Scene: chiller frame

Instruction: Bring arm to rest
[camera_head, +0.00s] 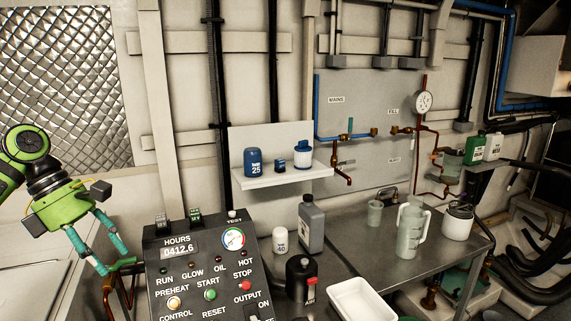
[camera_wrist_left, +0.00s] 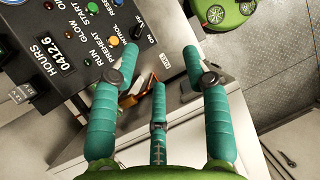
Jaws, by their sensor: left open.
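My left arm comes in from the left edge of the head view. Its green gripper (camera_head: 114,261) with teal fingers hangs at the left, pointing down and right, just left of the black control panel (camera_head: 200,262). The fingers are spread and nothing is between them. In the left wrist view the teal fingers of the left gripper (camera_wrist_left: 160,58) are apart and empty, with the control panel (camera_wrist_left: 75,40) beyond them at the upper left. My right arm and gripper do not show in either view.
A metal bench (camera_head: 385,262) at the right holds a grey bottle (camera_head: 311,226), a jug (camera_head: 411,232), a white tray (camera_head: 360,300) and other containers. A wall shelf (camera_head: 283,178) carries several small containers. Pipes and a gauge (camera_head: 424,101) are on the wall behind.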

